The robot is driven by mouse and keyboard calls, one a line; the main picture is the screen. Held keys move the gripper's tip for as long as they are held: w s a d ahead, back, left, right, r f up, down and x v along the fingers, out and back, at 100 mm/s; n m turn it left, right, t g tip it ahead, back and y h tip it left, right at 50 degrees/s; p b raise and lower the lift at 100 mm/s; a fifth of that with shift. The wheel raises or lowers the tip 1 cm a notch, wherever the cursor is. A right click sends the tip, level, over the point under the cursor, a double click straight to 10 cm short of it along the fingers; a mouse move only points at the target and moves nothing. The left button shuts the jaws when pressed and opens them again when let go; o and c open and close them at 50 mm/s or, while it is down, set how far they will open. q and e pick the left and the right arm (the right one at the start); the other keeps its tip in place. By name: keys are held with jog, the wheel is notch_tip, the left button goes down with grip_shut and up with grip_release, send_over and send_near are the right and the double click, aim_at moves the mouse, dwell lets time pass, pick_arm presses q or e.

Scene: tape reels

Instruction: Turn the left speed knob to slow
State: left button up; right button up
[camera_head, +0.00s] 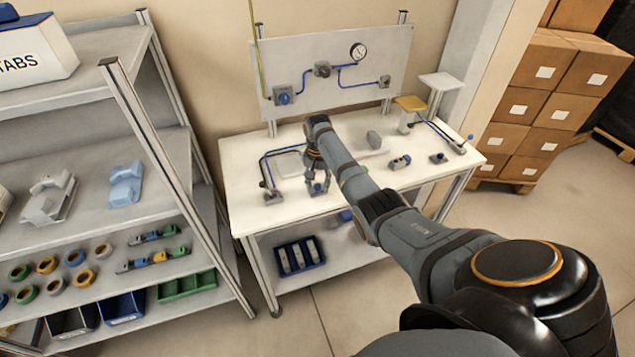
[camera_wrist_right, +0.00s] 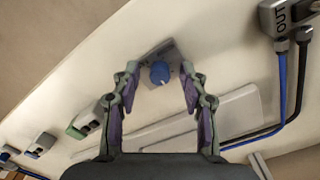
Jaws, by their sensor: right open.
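The left speed knob (camera_wrist_right: 160,73) is a round blue knob with a pale pointer mark, on a small grey plate (camera_wrist_right: 168,52) on the white bench. My right gripper is open and points down at the bench in the head view (camera_head: 318,186). In the right wrist view its fingers (camera_wrist_right: 159,70) stand on either side of the knob, with gaps showing. The scale lettering on the plate is too small to read. In the head view the gripper mostly hides this knob. Another blue knob (camera_head: 438,158) sits at the right of the bench. My left gripper is not in view.
A box marked OUT (camera_wrist_right: 289,16) with blue and black cables stands near the gripper. Small connector blocks (camera_head: 400,162) lie to the right on the white bench (camera_head: 235,160). An upright panel (camera_head: 310,62) with a gauge stands behind. Shelves are at the left.

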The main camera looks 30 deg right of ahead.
grip_shut()
jog(key=shift+r, duration=0.1)
dwell(0.3)
jog(key=n+p, duration=0.2)
jog(key=n, duration=0.1)
jog(key=shift+r, duration=0.1)
jog(key=n+p, duration=0.1)
jog(key=n, duration=0.4)
jog(key=shift+n+p, duration=0.3)
jog(key=n, duration=0.6)
jog(key=shift+d+p, duration=0.1)
jog(key=shift+p, duration=0.3)
jog(key=n, duration=0.7)
